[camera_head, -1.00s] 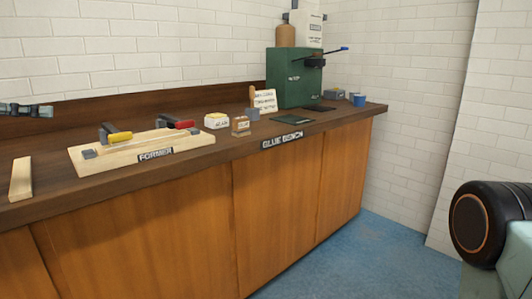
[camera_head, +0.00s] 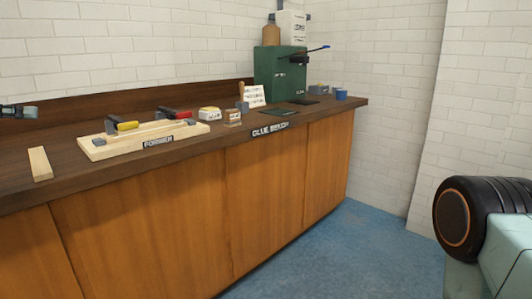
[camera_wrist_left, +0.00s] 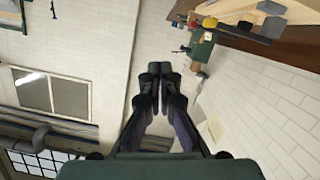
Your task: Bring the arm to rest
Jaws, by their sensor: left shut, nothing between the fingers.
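My left gripper (camera_head: 18,111) shows at the left edge of the head view, in front of the wall above the back of the bench. In the left wrist view its two fingers (camera_wrist_left: 160,72) meet at the tips, shut with nothing between them. It is apart from the bench and everything on it. My right gripper is not in view. A dark rounded part of my own body shows at the right edge of the head view.
The glue bench (camera_head: 100,178) carries a wooden former (camera_head: 130,147) with red and yellow clamps, a loose wood strip (camera_head: 40,164), small tubs and a green machine (camera_head: 279,78). Blue floor (camera_head: 350,250) lies clear in front. In the left wrist view a window (camera_wrist_left: 50,93) is at left.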

